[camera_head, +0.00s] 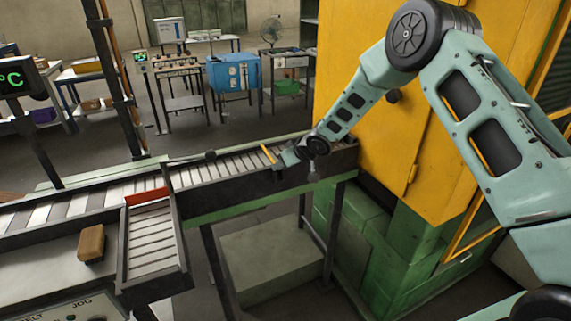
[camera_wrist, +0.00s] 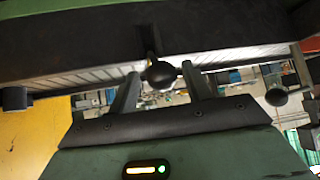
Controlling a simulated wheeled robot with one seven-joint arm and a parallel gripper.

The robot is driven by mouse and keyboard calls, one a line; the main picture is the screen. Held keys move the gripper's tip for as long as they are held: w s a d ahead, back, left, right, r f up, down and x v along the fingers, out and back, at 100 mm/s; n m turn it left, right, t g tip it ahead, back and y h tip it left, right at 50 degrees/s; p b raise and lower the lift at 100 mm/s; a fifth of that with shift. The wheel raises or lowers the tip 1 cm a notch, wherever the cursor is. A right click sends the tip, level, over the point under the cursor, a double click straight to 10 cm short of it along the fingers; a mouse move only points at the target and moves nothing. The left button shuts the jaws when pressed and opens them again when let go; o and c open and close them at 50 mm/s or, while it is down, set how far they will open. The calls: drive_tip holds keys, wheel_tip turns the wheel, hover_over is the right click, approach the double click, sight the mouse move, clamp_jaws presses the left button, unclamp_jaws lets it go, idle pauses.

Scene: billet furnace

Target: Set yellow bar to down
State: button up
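The yellow bar (camera_head: 268,153) is a short, thin bar at the far edge of the roller conveyor, leaning with its upper end to the left. My gripper (camera_head: 280,160) is right beside it, at the right part of the conveyor. In the wrist view my gripper (camera_wrist: 160,71) has its two fingers apart, with a round black knob (camera_wrist: 161,74) showing between the tips. I cannot tell whether the fingers touch the knob. The yellow bar cannot be made out in the wrist view.
The roller conveyor (camera_head: 226,167) runs from the left to the yellow furnace cabinet (camera_head: 350,110). A red bar (camera_head: 147,196) crosses a side chute, and a brown block (camera_head: 91,243) lies left of it. Two more black knobs show in the wrist view, one at the right (camera_wrist: 277,96).

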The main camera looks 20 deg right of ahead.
drive_tip(key=shift+s, duration=0.1)
drive_tip(key=shift+s+r, duration=0.15)
drive_tip(key=b+v, duration=0.1)
drive_tip(key=v, duration=1.6)
drive_tip(key=shift+d, duration=0.1)
